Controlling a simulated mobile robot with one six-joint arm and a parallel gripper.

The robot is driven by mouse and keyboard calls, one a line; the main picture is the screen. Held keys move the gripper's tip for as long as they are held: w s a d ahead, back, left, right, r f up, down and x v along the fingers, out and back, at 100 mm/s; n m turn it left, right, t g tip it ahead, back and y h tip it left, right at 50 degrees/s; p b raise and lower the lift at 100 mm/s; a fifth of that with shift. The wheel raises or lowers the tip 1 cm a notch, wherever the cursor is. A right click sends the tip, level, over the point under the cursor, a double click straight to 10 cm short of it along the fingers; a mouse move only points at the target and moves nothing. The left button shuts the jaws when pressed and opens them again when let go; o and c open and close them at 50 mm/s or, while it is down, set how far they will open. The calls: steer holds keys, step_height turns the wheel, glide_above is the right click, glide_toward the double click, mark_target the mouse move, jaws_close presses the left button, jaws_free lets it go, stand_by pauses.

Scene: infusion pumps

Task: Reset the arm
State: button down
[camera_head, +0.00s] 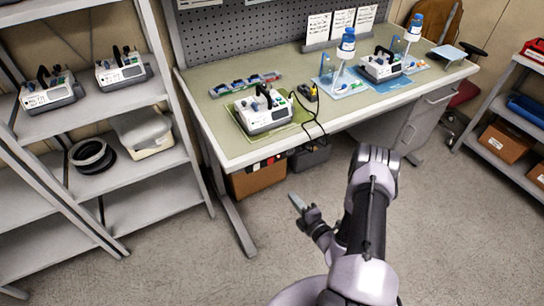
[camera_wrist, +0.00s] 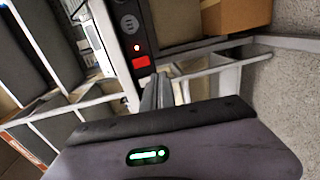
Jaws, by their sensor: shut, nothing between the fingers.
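My arm (camera_head: 368,210) is folded low in front of the workbench in the head view. My gripper (camera_head: 297,202) points up and left, over the floor and apart from the bench. Its fingers are together with nothing between them. In the wrist view my gripper (camera_wrist: 157,88) shows shut fingers above the dark palm edge. An infusion pump (camera_head: 264,112) stands on a green mat on the bench. A second pump (camera_head: 381,66) stands on a blue mat farther right.
The workbench front edge (camera_head: 330,128) lies beyond my gripper. A brown box (camera_head: 255,180) sits under the bench. A shelf rack with two pumps (camera_head: 47,93) (camera_head: 122,68) stands at left, another rack (camera_head: 515,110) at right. The floor (camera_head: 200,270) at front left is clear.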

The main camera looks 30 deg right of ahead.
steer(key=w+a+r+n+g+y, duration=0.25)
steer(key=a+r+n+y, duration=0.35)
steer(key=a+r+n, duration=0.4)
steer(key=w+a+r+n+g+y, duration=0.1)
steer(key=a+r+n+g+y, duration=0.3)
steer(key=a+r+n+y, duration=0.65)
steer(key=s+a+r+n+g+h+b, duration=0.1)
steer(key=s+a+r+n+g+h, duration=0.1)
steer(key=s+a+r+n+g, duration=0.25)
steer(key=s+a+r+n+g+h+b, duration=0.1)
steer(key=s+a+r+n+g+h, duration=0.15)
steer(key=s+r+n, duration=0.4)
steer(key=s+d+r+n+t+h, duration=0.1)
steer(key=s+d+r+n+h, duration=0.1)
steer(key=s+n+h, duration=0.3)
steer(key=s+d+r+n+t+h, duration=0.1)
steer(key=s+d+r+n+h, duration=0.2)
steer(key=n, duration=1)
steer(key=s+h, duration=0.2)
steer(key=s, duration=0.2)
steer(key=shift+s+d+r+t+h, duration=0.15)
steer(key=shift+d+r+t+h, duration=0.15)
steer(key=shift+r+t, duration=0.05)
